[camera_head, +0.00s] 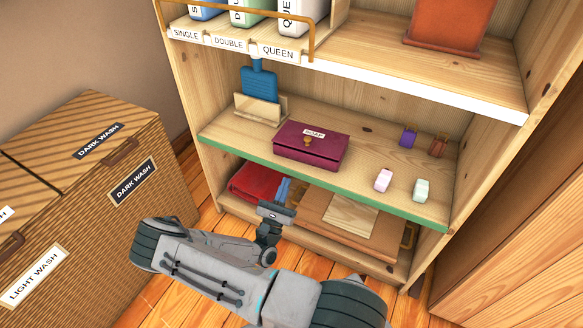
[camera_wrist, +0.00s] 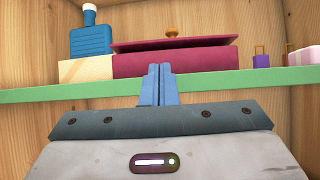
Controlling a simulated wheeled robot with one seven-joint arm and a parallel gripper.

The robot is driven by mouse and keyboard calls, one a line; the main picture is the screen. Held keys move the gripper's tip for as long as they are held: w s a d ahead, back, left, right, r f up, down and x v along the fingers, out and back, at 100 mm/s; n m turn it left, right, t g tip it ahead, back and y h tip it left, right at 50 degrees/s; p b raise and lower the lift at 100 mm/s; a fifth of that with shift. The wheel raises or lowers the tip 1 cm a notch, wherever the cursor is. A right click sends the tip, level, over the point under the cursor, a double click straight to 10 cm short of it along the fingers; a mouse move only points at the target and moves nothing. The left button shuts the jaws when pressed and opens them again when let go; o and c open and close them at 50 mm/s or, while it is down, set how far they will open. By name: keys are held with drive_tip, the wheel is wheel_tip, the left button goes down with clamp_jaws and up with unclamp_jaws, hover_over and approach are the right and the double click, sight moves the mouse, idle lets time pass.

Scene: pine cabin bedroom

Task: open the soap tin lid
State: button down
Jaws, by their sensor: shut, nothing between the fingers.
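The soap tin (camera_head: 309,150) is a maroon box with a "SOAP" label and a small orange-brown knob on its lid. It stands on the green-edged middle shelf. In the wrist view the tin (camera_wrist: 200,60) shows from the front, its lid (camera_wrist: 175,43) overhanging the body and looking slightly tilted, with the knob (camera_wrist: 171,32) on top. Whether the lid is latched cannot be told. My gripper (camera_head: 283,186) has blue fingers, which are together and empty. It is in front of the shelf's green edge and below the tin; in the wrist view the fingertips (camera_wrist: 160,70) overlap the tin's front.
The upper shelf (camera_head: 420,80) overhangs. A red cloth (camera_head: 256,182) and wooden case lie below. Wicker hampers (camera_head: 110,150) stand left.

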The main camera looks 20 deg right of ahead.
drive_tip(key=b+x, duration=0.1)
drive_tip(key=x, duration=0.8)
drive_tip(key=shift+d+r+b, duration=0.1)
drive_tip(key=shift+d+b, duration=0.1)
drive_tip(key=shift+b, duration=0.15)
drive_tip(key=shift+w+r, duration=0.1)
drive_tip(key=shift+r+p, duration=0.4)
drive_tip(key=shift+p, duration=0.5)
